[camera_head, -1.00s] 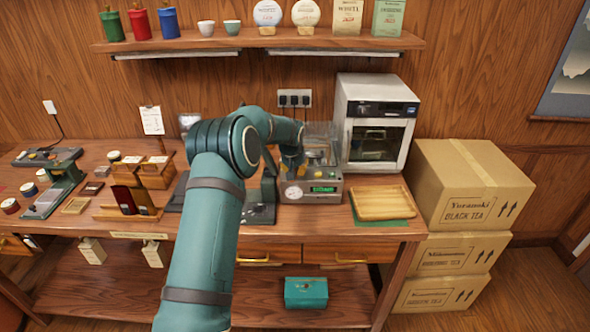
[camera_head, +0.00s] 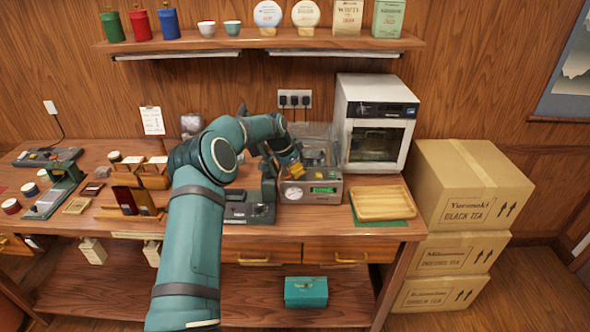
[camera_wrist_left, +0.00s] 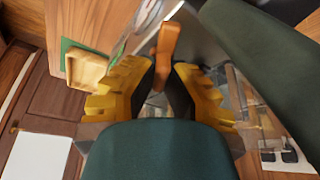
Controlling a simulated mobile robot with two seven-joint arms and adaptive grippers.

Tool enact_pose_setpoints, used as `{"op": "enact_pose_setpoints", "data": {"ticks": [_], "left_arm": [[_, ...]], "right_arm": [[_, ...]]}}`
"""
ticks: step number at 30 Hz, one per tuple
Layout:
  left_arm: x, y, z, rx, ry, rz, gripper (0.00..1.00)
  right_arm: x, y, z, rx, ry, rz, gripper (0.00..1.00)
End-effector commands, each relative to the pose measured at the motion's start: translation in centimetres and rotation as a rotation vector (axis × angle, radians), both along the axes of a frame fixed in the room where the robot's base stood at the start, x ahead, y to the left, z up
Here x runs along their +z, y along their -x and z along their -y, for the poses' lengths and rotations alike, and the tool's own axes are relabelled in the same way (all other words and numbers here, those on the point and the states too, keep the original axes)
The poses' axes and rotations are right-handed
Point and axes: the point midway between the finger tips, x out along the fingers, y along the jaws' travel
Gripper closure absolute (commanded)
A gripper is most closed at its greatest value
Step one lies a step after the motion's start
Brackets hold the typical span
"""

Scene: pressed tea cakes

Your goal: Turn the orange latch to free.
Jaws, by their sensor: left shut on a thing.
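The orange latch (camera_wrist_left: 168,42) shows in the left wrist view as an orange lever rising between the fingers. Its lower end is partly hidden between the dark finger pads. My left gripper (camera_wrist_left: 166,78) has yellow fingers and is shut on the latch. In the head view my left gripper (camera_head: 294,172) is at the left front of the grey machine (camera_head: 325,197), which has a round gauge, a green display and a clear cover. In the head view the latch cannot be told apart from the yellow fingers. My right gripper is in neither view now.
A wooden tray (camera_head: 382,203) on a green mat lies right of the machine. A white oven-like cabinet (camera_head: 376,125) stands behind it. A black device (camera_head: 250,208) sits to the left on the bench. Stacked cartons (camera_head: 470,185) stand at the right.

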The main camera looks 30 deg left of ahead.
Motion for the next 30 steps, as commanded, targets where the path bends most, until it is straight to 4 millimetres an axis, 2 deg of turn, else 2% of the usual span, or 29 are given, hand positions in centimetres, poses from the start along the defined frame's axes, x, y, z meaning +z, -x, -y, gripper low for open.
{"op": "enact_pose_setpoints", "data": {"ticks": [9,24,25,27,30], "left_arm": [[-0.28,0.09,0.11,-0.104,0.002,-0.006,1.00],[-0.30,0.12,0.11,-0.118,0.002,-0.007,1.00],[-0.30,0.12,0.11,-0.118,0.002,-0.007,0.77],[-0.27,0.11,0.10,-0.118,0.001,-0.006,0.59],[-0.19,0.08,0.07,-0.117,0.001,-0.005,0.59]], "right_arm": [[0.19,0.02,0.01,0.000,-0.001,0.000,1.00],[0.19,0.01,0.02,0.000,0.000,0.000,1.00],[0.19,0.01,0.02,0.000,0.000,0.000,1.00],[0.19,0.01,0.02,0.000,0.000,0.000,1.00],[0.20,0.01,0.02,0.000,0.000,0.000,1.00]]}}
